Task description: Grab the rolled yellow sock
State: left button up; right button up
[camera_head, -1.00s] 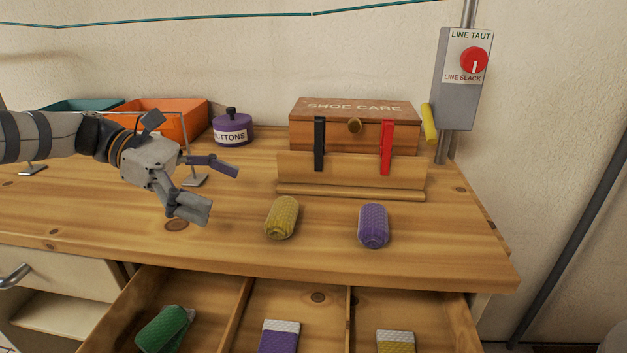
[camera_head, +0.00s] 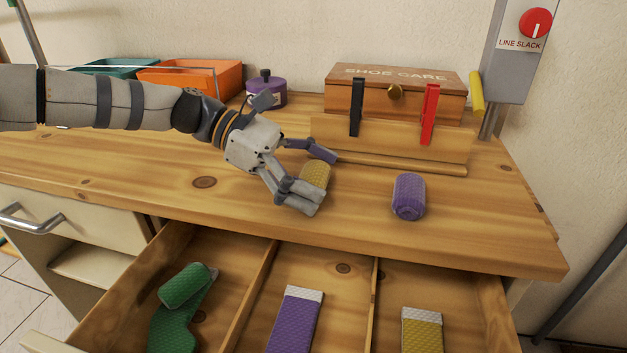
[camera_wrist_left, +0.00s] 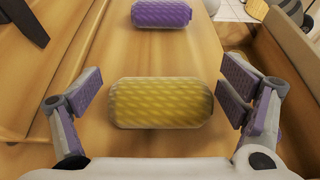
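The rolled yellow sock (camera_head: 316,175) lies on the wooden bench top, partly hidden behind my left gripper's fingers in the head view. In the left wrist view the yellow sock (camera_wrist_left: 161,102) lies crosswise between the fingers, with a gap on each side. My left gripper (camera_head: 318,174) is open around the sock. Its two fingers (camera_wrist_left: 163,96) stand apart at the left and right ends of the sock. My right gripper is in neither view.
A rolled purple sock (camera_head: 409,196) lies to the right. A shoe care box (camera_head: 396,95) stands behind a low wooden ledge with black and red clips. The open drawer below (camera_head: 262,262) holds green, purple and yellow socks in compartments.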

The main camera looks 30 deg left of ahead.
pick_arm(q)
jog(key=c, duration=1)
